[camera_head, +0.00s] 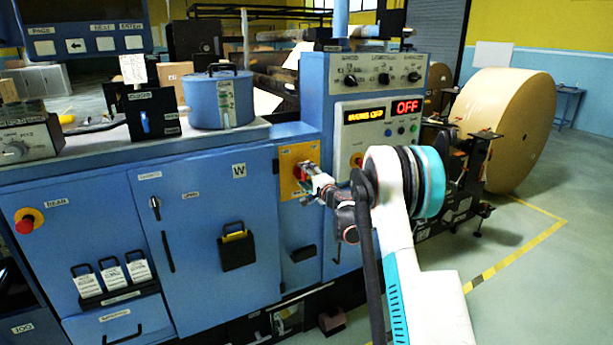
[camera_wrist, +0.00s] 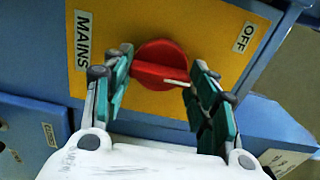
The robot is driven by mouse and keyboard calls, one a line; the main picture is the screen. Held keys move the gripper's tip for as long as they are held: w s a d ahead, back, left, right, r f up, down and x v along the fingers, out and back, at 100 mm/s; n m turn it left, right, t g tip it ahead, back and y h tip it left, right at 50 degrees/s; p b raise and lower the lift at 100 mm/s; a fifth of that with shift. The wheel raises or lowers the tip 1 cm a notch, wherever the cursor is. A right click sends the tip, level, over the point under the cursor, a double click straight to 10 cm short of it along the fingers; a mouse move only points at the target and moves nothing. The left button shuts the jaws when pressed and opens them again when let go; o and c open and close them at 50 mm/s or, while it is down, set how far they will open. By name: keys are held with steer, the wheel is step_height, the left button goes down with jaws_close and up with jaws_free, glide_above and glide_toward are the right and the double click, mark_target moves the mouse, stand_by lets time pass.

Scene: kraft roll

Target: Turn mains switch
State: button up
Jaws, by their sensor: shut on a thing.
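The mains switch is a red rotary knob (camera_wrist: 158,62) on a yellow plate (camera_wrist: 200,18) marked MAINS and OFF. In the head view the yellow plate (camera_head: 290,152) is on the front of the blue cabinet, with the red knob (camera_head: 299,172) partly hidden by my gripper (camera_head: 310,184). In the wrist view my gripper (camera_wrist: 157,78) is shut on the knob, one finger on each side. A white mark on the knob points right and slightly down in the wrist view, below the OFF label.
Above the switch, a console panel (camera_head: 372,92) has displays reading MAINS OFF and OFF. A blue pot (camera_head: 205,105) stands on the ledge. A red button on a yellow base (camera_head: 27,222) is far left. A large kraft roll (camera_head: 515,115) stands right. Marked floor (camera_head: 545,230) is open at right.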

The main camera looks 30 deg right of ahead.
steer(key=n, duration=0.4)
steer(key=shift+n, duration=0.3)
steer(key=shift+n+p, duration=0.3)
steer(key=shift+n, duration=1.6)
steer(key=o, duration=1.1)
steer(key=shift+c, duration=0.2)
steer(key=shift+s, duration=0.15)
steer(key=s, duration=1.1)
steer(key=shift+s+d, duration=0.2)
steer(key=shift+s, duration=0.15)
